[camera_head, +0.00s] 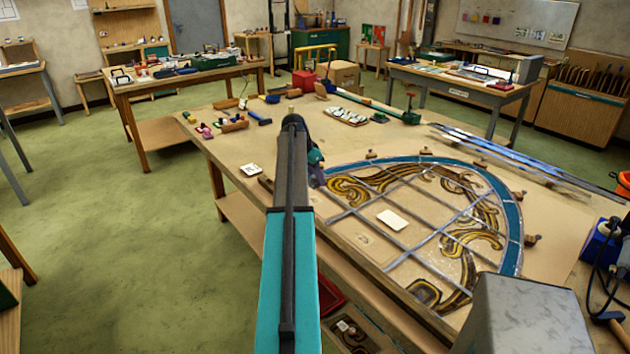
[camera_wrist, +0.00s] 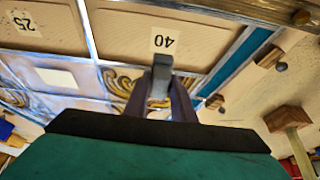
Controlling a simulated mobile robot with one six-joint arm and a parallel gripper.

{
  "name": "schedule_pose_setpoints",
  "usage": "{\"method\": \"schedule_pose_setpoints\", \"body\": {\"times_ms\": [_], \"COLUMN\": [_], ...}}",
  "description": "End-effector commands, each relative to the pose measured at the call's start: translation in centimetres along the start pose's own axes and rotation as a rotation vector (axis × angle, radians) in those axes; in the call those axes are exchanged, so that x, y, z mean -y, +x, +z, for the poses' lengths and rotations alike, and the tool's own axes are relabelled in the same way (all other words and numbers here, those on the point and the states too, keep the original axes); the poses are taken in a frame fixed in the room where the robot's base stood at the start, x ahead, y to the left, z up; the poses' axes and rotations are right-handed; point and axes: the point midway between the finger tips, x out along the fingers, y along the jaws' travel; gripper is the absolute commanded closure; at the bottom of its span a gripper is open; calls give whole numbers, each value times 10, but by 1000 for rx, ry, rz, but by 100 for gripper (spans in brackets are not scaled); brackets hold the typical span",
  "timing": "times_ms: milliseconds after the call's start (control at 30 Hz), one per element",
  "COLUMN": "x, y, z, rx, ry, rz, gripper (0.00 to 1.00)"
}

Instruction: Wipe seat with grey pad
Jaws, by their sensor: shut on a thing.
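My gripper (camera_wrist: 160,100) is shut on a small grey pad (camera_wrist: 161,72), held between its two dark purple fingers in the wrist view. The pad overlaps the lower part of a bare tan seat marked 40 (camera_wrist: 190,40); I cannot tell whether it touches the surface. Another bare seat marked 25 (camera_wrist: 35,30) lies to the left. In the head view my gripper (camera_head: 317,178) is at the left corner of the leaded panel (camera_head: 399,269), partly hidden by my arm. The pad cannot be made out there.
A pale rectangle (camera_head: 393,219) lies within the panel. Wooden blocks (camera_head: 532,240) stand along its curved blue border. A grey box (camera_head: 525,318) is at the near right. Lead strips (camera_head: 520,155) lie behind the panel. Small tools and a hammer (camera_head: 258,117) lie at the bench's far left.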

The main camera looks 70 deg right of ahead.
Motion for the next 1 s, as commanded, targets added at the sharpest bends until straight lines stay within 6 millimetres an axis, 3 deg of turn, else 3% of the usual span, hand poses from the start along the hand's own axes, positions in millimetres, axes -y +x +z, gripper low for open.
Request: {"method": "schedule_pose_setpoints", "body": {"times_ms": [267,467,667,1000], "x": [4,22,50,88], "y": [-3,-20,-49,-107], "z": [7,39,97,210], "rx": [0,0,1,0], "ry": [-14,-83,-209,-454], "rz": [-6,-35,-87,-189], "gripper": [95,95,95,95]}}
